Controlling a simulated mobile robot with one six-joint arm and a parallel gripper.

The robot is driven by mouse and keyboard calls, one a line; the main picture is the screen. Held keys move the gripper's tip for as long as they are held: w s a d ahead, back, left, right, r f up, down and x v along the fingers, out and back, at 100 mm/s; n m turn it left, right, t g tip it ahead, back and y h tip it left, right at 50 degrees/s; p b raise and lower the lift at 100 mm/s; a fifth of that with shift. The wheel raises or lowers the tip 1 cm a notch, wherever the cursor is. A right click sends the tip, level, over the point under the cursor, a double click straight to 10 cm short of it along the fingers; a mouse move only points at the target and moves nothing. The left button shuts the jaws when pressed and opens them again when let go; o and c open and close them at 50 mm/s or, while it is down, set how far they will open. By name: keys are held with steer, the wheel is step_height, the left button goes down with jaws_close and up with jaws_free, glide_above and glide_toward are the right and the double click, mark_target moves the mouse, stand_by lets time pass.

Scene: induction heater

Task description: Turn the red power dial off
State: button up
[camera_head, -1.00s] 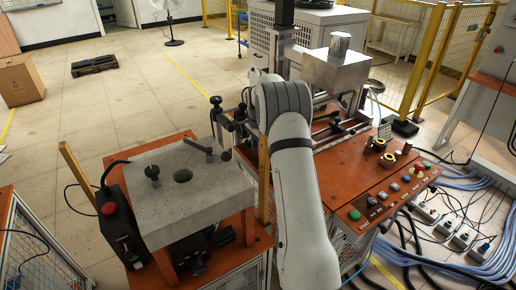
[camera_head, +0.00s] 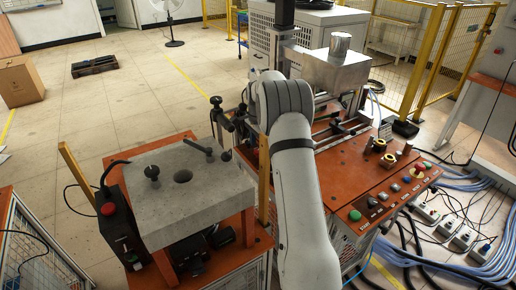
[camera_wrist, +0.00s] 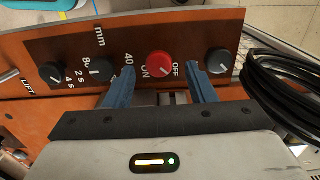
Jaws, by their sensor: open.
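The red power dial (camera_wrist: 159,64) sits on a dark panel strip in the wrist view, with ON and OFF printed on the panel below it. A pale pointer line shows on its face. My gripper (camera_wrist: 161,67) is open, with one blue finger to the left of the dial and one to the right. Gaps show between the fingers and the dial, so it is not gripped. The fingertips reach about level with the dial in the picture; their height above the panel is hard to tell. In the head view my arm hides the gripper, and I cannot make out the dial.
Black knobs stand left (camera_wrist: 97,66) and right (camera_wrist: 218,61) of the dial, the right one close to the right finger. A black cable coil (camera_wrist: 290,90) lies at the right. The head view shows a green button (camera_head: 355,215) and a grey block (camera_head: 183,190).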

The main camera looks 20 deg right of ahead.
step_height(320, 180, up, 6)
steer(key=shift+b, duration=0.3)
stand_by(0.3)
